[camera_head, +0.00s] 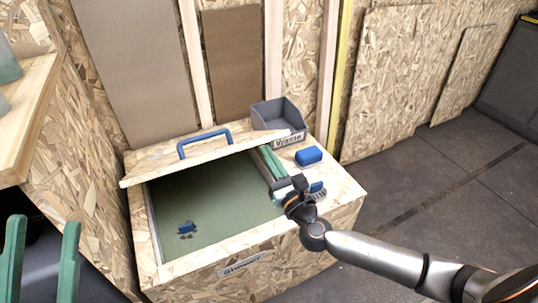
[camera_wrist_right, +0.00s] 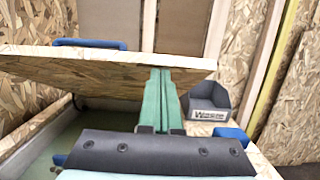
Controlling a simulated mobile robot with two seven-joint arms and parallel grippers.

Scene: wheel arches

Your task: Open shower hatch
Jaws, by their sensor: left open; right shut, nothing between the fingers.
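The shower hatch (camera_head: 215,157) is a chipboard lid with a blue handle (camera_head: 204,141) on top. It is tilted part-way up over a wooden box labelled "Shower" (camera_head: 240,264), showing the green interior (camera_head: 215,195). My right gripper (camera_head: 266,152) has its green fingers shut and empty at the lid's right edge. In the right wrist view the fingers (camera_wrist_right: 161,75) overlap the raised lid's right end (camera_wrist_right: 110,67); I cannot tell whether they touch it. My left gripper (camera_head: 42,218) is open and empty at the lower left, away from the hatch.
A grey bin labelled "Waste" (camera_head: 276,115) and a blue block (camera_head: 308,156) sit on the box top at right. A wooden shelf (camera_head: 30,110) stands at left. Open floor (camera_head: 410,190) lies to the right.

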